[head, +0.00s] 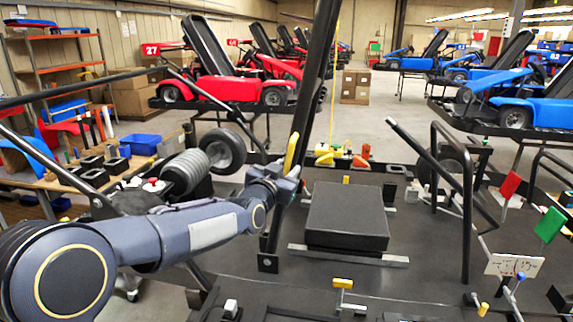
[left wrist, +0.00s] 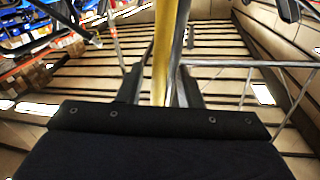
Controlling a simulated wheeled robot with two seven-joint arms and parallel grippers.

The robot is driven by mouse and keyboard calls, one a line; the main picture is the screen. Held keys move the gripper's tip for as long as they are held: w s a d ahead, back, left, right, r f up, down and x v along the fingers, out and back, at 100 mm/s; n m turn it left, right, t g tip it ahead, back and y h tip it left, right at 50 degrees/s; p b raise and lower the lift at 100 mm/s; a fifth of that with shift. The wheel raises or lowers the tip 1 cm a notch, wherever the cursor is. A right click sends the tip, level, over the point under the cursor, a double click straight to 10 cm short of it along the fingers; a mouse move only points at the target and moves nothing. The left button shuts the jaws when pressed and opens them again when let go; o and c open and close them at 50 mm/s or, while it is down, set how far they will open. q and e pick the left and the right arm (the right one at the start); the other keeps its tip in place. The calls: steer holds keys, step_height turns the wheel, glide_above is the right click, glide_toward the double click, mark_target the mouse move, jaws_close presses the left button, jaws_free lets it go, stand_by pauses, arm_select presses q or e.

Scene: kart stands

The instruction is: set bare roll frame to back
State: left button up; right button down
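The bare roll frame, a kart stand with no kart on it, stands in front of me in the head view; its tilted black post (head: 312,85) rises out of the top of the picture. A short yellow handle (head: 291,152) sits along this post. My left gripper (head: 290,178) is at the handle, reaching in from the left. In the left wrist view, a yellow bar (left wrist: 165,60) runs between its two dark fingers (left wrist: 162,85), which lie close on either side, so it looks shut on the handle. My right gripper is out of view.
A flat black block (head: 347,216) lies on the dark base right of the post. Another slanted bar (head: 425,160) and a hoop stand further right. Red and blue karts on stands fill the back. A bench with bins (head: 142,143) is at left.

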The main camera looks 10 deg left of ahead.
arm_select(q)
steer(key=shift+w+d, duration=0.15)
steer(key=shift+w, duration=0.35)
steer(key=shift+c, duration=0.2)
jaws_close()
